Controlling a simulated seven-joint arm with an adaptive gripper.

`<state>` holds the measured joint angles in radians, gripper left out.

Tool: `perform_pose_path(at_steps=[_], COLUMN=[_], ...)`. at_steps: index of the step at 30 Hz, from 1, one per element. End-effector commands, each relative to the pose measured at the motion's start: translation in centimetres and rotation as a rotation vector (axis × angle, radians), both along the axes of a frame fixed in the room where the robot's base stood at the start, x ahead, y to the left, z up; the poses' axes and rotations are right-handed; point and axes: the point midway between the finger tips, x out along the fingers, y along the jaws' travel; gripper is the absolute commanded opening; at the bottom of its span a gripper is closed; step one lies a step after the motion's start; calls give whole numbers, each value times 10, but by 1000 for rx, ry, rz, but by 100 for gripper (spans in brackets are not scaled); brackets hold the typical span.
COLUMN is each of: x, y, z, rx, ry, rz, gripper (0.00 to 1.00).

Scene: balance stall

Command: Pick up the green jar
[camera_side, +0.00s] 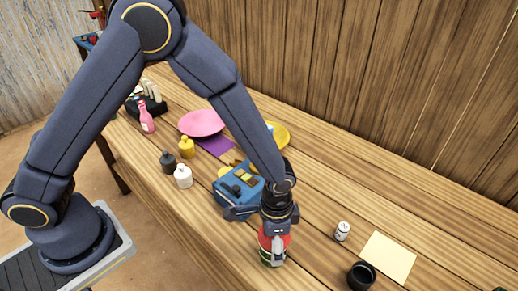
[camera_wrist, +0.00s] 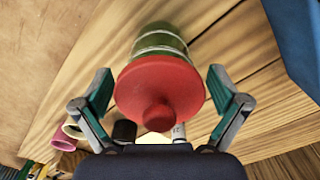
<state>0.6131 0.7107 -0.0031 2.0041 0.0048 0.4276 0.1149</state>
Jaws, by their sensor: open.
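The green jar (camera_side: 272,258) stands on the wooden table below my gripper (camera_side: 274,240) in the side view. Its red lid with a round knob faces the wrist camera. In the wrist view, the jar's green body (camera_wrist: 160,38) shows beyond the lid (camera_wrist: 158,88). My gripper (camera_wrist: 160,86) is open, with one finger on each side of the lid and a visible gap on both sides. In the side view, my gripper hides part of the jar.
A blue balance (camera_side: 232,205) stands just behind and left. To the right are a small white jar (camera_side: 342,231), a pale yellow sheet (camera_side: 388,258) and a black cup (camera_side: 361,275). Several bottles, a pink plate (camera_side: 201,123) and a yellow plate (camera_side: 281,136) lie farther back.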

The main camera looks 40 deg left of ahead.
Motion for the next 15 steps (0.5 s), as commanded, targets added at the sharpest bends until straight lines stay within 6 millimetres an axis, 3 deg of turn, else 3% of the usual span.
perform_pose_path(at_steps=[3,10,15], x=[0,0,0], y=[0,-1,-1], z=[-10,-10,-10], rx=[0,-1,-1], ry=[0,-1,-1], rz=[-1,-1,-1], gripper=[98,96,79])
